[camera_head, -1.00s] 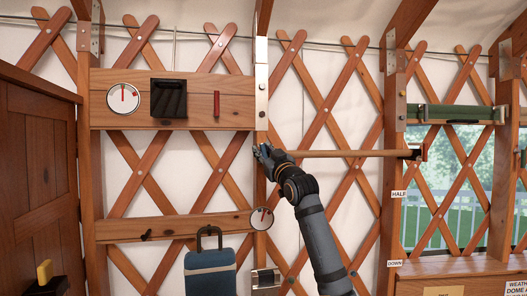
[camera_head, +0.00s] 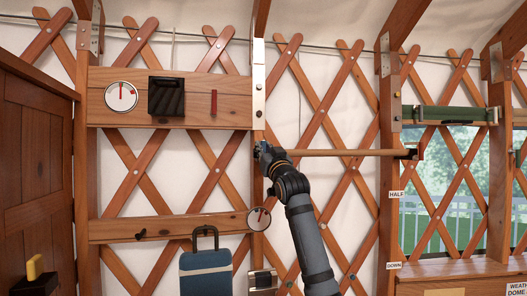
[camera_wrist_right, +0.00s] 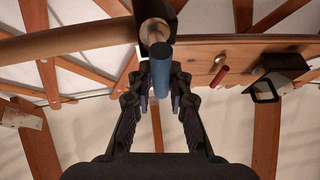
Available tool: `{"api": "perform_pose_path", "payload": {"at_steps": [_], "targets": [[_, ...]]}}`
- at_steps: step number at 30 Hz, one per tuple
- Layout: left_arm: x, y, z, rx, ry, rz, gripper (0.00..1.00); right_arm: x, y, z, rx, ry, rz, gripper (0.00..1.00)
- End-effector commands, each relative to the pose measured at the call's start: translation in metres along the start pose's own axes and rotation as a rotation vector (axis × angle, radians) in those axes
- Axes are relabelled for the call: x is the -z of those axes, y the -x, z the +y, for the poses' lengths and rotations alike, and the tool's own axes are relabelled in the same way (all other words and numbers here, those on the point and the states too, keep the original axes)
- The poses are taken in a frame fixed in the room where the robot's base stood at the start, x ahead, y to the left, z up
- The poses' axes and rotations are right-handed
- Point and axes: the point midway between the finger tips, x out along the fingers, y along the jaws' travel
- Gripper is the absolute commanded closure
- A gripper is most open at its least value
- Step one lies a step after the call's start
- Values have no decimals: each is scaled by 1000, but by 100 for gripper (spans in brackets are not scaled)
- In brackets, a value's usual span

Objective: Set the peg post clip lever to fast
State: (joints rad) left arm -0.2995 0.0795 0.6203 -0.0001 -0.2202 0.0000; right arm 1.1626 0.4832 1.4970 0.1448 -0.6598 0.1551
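My right gripper (camera_head: 263,152) is at the left end of a horizontal wooden pole (camera_head: 340,153), in front of a wooden post (camera_head: 257,140). In the right wrist view, a blue rod (camera_wrist_right: 161,85) stands between the fingers of the right gripper (camera_wrist_right: 160,90). The fingers lie close against both its sides and look shut on it. The wooden pole (camera_wrist_right: 70,42) ends just beyond. I cannot make out which part is the peg post clip lever, and no "fast" mark is readable. A metal clip (camera_head: 262,280) sits low on the post. My left gripper is not in view.
A board to the left carries a dial (camera_head: 121,96), a black box (camera_head: 166,96) and a red lever (camera_head: 213,103). A lower rail holds a black peg (camera_head: 141,234) and another dial (camera_head: 259,219). A blue bag (camera_head: 206,274) hangs below. A bracket (camera_head: 411,151) is at the pole's right end.

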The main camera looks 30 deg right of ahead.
Motion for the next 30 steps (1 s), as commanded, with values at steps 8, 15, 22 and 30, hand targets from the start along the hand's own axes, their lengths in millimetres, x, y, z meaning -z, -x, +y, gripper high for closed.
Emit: {"api": "perform_pose_path", "payload": {"at_steps": [8,15,22,30], "targets": [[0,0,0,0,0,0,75,0,0,0,0,2,0,62],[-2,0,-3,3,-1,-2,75,-1,6,1,-1,5,-1,62],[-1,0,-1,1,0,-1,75,-1,55,1,-1,13,0,62],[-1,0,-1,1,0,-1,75,-1,108,2,-2,9,-1,62]]}}
